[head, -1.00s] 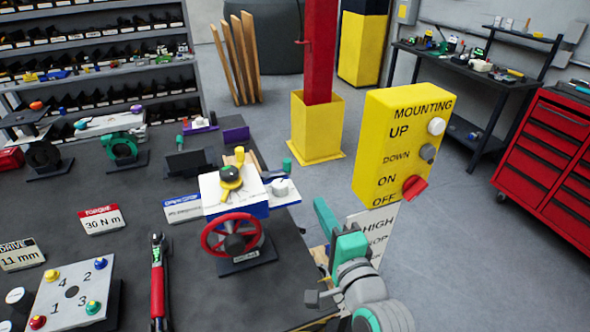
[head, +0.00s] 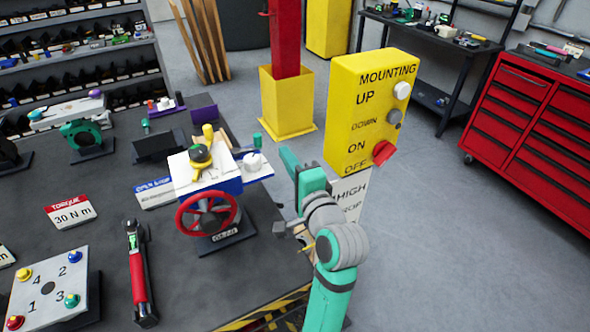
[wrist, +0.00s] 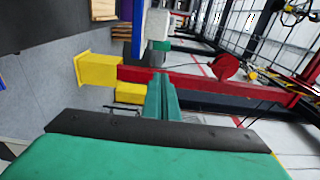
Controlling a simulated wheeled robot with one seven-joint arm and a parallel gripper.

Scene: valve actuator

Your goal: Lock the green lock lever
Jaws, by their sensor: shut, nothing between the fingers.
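The valve actuator (head: 228,181) is a white and blue box on the dark bench, with a red handwheel (head: 207,212) in front and a yellow and black knob on top. A small green upright piece (head: 257,140) shows at its back right, beside a white knob (head: 253,161); it looks like the green lock lever, but its shape is too small to be sure. My gripper (head: 287,157) is just right of the actuator in the head view, apart from the green piece. In the wrist view its teal fingers (wrist: 162,94) are together and empty.
A yellow control box (head: 365,110) with knobs and a red switch stands close right of my gripper. A red-handled torque wrench (head: 138,272) and a numbered plate (head: 47,290) are on the bench at left. Behind is a red post (head: 285,40) in a yellow base.

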